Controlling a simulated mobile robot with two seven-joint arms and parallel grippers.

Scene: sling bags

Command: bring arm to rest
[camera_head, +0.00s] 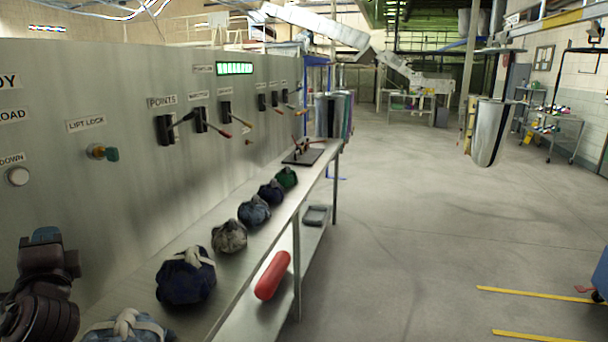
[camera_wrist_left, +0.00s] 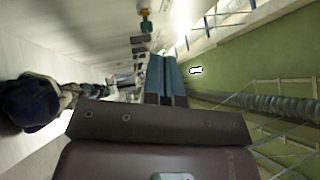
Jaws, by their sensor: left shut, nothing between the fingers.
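My left gripper (camera_head: 46,235) is at the lower left of the head view, in front of the grey control panel (camera_head: 130,70) and beside the knotted sling bags. In the left wrist view its two teal fingers (camera_wrist_left: 166,78) lie close together, shut and empty. The nearest bag, light blue with a pale knot (camera_head: 128,328), is cut off by the bottom edge. Behind it on the shelf stand a dark blue bag (camera_head: 186,277), a grey one (camera_head: 229,237), and several smaller blue and green ones. A dark blue bag (camera_wrist_left: 30,103) shows at left in the wrist view. My right gripper is not in view.
The panel carries levers (camera_head: 172,128), a knob (camera_head: 103,152) and a round white button (camera_head: 18,176). A red cylinder (camera_head: 272,275) and a dark tray (camera_head: 316,215) lie on the lower shelf. A lever stand (camera_head: 303,153) is at the shelf's far end. The floor at right is open.

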